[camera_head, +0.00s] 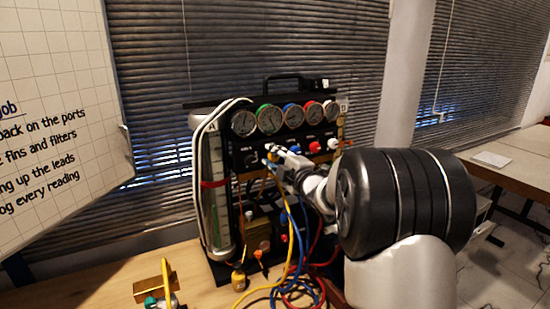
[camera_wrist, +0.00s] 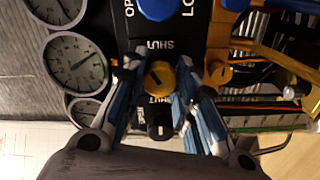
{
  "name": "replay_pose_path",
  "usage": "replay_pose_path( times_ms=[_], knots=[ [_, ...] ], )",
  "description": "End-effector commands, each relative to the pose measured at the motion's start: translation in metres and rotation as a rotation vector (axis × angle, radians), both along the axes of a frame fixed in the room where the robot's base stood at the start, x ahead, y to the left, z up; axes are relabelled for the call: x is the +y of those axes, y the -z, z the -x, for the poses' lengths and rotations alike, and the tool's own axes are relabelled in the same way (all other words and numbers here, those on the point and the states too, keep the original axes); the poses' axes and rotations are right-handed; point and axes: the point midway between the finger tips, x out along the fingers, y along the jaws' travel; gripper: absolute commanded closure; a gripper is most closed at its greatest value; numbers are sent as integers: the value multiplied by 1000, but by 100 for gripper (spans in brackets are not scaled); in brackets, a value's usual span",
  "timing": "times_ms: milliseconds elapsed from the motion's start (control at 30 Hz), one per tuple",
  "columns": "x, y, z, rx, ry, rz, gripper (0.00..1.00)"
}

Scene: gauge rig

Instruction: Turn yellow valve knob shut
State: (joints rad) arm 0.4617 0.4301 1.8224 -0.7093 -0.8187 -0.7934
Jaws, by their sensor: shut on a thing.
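The yellow valve knob (camera_wrist: 160,77) is in the middle of the wrist view, on the black panel between two SHUT labels. It has a dark pointer mark, whose exact direction is too small to read. My gripper (camera_wrist: 161,83) has one blue-padded finger on each side of this knob and is shut on it. In the head view my gripper (camera_head: 274,158) reaches the panel of the gauge rig (camera_head: 236,150) from the right and hides most of the knob there.
A black knob (camera_wrist: 160,125) sits close beside the yellow one, and a blue knob (camera_wrist: 158,7) on the other side. Several gauges (camera_head: 270,119) line the rig's top. Loose yellow and blue hoses (camera_head: 291,270) hang below my gripper. A whiteboard (camera_head: 60,120) stands left.

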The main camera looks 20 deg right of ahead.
Motion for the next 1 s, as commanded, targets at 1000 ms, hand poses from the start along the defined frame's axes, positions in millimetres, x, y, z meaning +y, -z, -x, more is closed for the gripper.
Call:
replay_pose_path(
  times_ms=[1000],
  knots=[
    [0, 0, 0, 18, -1, -554, 97]
  ],
)
